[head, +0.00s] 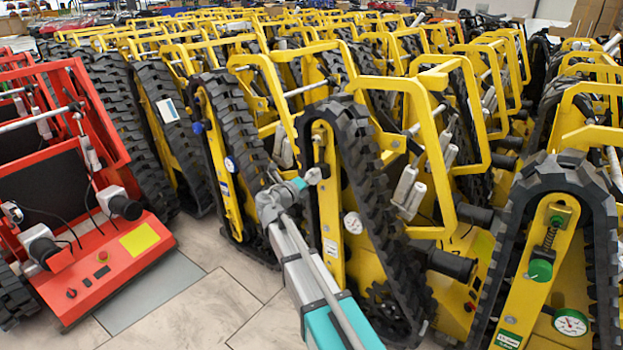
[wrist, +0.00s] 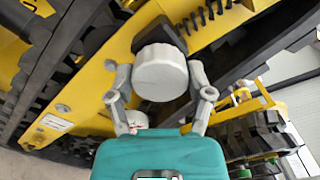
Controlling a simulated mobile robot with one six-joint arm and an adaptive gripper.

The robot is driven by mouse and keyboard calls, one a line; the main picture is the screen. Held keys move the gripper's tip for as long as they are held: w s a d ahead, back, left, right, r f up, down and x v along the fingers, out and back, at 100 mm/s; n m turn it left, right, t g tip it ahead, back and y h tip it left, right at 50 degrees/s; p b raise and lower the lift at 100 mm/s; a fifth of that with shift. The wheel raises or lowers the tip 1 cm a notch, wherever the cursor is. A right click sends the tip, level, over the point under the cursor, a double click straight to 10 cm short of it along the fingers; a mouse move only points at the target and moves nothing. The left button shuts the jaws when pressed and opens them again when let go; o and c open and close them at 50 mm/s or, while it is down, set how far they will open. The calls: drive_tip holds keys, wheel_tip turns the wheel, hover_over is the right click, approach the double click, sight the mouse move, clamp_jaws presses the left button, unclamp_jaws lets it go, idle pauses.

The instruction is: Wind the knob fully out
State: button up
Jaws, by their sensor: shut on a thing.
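A round light-grey knob (wrist: 160,70) sits on the yellow side plate (wrist: 100,88) of a tracked carrier in the wrist view. My gripper (wrist: 161,82) has one finger on each side of it and is shut on it. In the head view my gripper (head: 298,184) reaches up to the knob (head: 315,175) on the yellow plate (head: 332,215) inside a black track loop. A dark block shows behind the knob, with a coil spring (wrist: 206,14) beyond it. The fingers hide part of the knob's sides, and the thread is not clearly visible.
A white dial gauge (head: 353,222) is just below the knob. Black tracks (head: 372,185) rise close on both sides of the plate. A carrier at right has a green knob (head: 541,270). A red carrier (head: 105,262) stands left; tiled floor (head: 215,305) between is free.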

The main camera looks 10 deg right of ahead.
drive_tip(key=shift+w+n, duration=0.1)
drive_tip(key=shift+n, duration=1.6)
drive_tip(key=o, duration=1.1)
drive_tip(key=shift+v, duration=6.05)
